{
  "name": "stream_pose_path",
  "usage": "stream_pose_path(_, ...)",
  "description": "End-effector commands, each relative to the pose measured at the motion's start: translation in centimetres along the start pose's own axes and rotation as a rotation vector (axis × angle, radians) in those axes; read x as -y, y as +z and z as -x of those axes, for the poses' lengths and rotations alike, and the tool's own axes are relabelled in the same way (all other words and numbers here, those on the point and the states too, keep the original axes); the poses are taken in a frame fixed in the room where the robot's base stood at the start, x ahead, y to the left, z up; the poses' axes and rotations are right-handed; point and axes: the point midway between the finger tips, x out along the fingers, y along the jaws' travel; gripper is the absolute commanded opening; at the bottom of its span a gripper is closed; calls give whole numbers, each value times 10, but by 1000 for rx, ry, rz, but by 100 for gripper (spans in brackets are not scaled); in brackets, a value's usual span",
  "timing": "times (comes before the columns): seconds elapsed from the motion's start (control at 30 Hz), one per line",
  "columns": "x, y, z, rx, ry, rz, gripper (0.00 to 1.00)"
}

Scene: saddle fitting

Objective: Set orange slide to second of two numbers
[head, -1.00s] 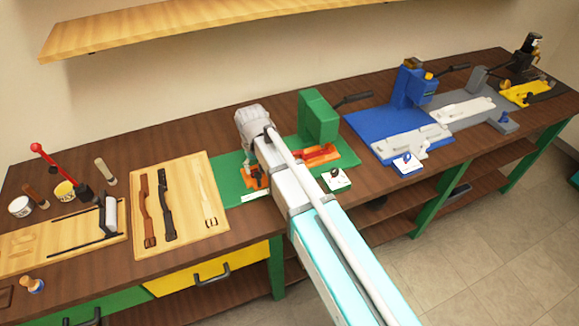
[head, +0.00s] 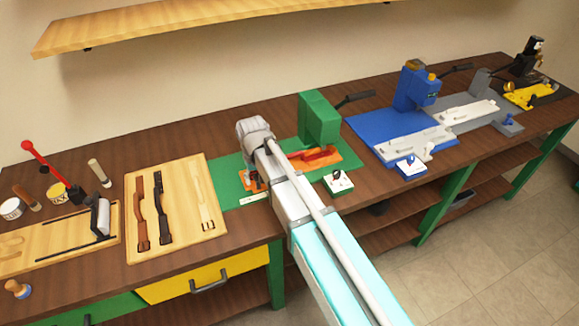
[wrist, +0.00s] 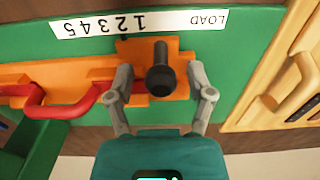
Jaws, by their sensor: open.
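The orange slide (wrist: 65,75) lies on the green fixture (head: 228,184); in the head view its right part (head: 336,160) shows beside my arm. A black round-topped knob (wrist: 160,78) stands on the slide's end in the wrist view. A red handle (wrist: 60,105) sits on the slide. A white scale strip (wrist: 140,22) reads LOAD and 1 to 5, upside down; the knob is near the 1. My gripper (wrist: 163,86) is open, with one finger on each side of the knob and a gap to each. My arm hides part of the fixture in the head view.
A wooden board with straps (head: 178,210) lies left of the fixture. A green press block (head: 319,120) stands behind the slide. A white card with a small knob (head: 338,182) is at the front. A blue station (head: 360,130) stands to the right.

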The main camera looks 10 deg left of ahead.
Motion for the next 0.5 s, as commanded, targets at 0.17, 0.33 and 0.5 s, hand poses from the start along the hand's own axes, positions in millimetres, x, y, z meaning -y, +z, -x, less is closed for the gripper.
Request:
stream_pose_path(0.17, 0, 0, 0, 0, 0, 0, 50)
stream_pose_path(0.33, 0, 0, 0, 0, 0, 0, 18)
stream_pose_path(0.5, 0, 0, 0, 0, 0, -1, 9)
